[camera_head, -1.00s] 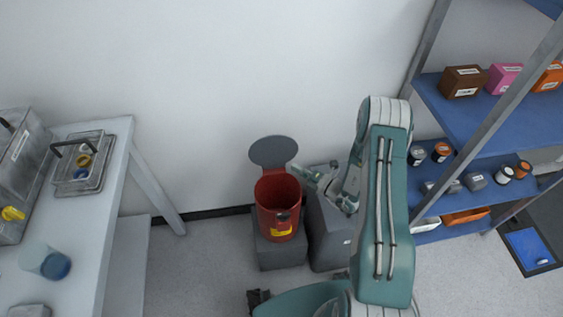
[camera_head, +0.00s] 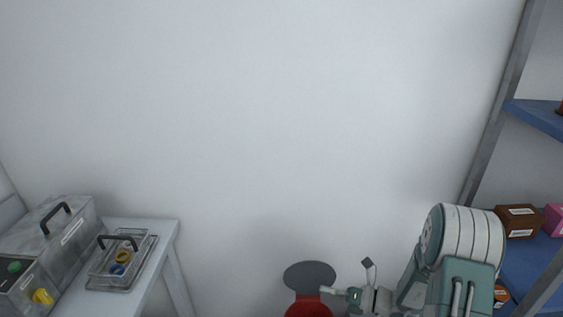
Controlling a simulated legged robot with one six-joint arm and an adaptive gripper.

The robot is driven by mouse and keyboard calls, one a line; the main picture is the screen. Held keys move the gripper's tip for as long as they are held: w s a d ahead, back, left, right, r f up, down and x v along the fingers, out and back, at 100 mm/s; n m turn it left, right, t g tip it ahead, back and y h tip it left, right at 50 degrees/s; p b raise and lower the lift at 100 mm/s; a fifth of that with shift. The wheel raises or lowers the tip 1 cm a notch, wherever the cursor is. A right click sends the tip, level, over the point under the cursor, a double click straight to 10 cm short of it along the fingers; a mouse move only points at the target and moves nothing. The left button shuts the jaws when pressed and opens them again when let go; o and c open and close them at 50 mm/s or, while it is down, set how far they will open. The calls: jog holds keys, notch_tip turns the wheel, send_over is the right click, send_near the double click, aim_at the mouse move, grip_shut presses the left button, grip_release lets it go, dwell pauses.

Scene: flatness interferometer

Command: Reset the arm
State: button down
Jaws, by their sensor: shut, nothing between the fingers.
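My gripper (camera_head: 342,292) is low in the picture, right of centre, at the end of my green and white arm. It is shut and holds nothing. Its tip is just right of a red bin (camera_head: 308,310), close to the bin's raised grey lid (camera_head: 310,275). I cannot tell whether they touch. Only the top of the bin shows, and its inside is hidden below the picture's edge.
A blue shelf rack (camera_head: 535,118) with a brown box (camera_head: 518,221) stands at the right. A bare wall lies between.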

jog(key=s+a+r+n+g+h, duration=0.4)
jog(key=s+r+n+g+h, duration=0.25)
jog(key=s+r+n, duration=0.85)
jog(key=s+d+r+n+t+h, duration=0.6)
jog(key=r+n+h, duration=0.3)
jog(key=n, duration=0.9)
jog(key=shift+s+d+r+n, duration=0.25)
jog(key=shift+s+r+n, duration=0.15)
jog(key=shift+s, duration=0.5)
jog(key=shift+a, duration=0.1)
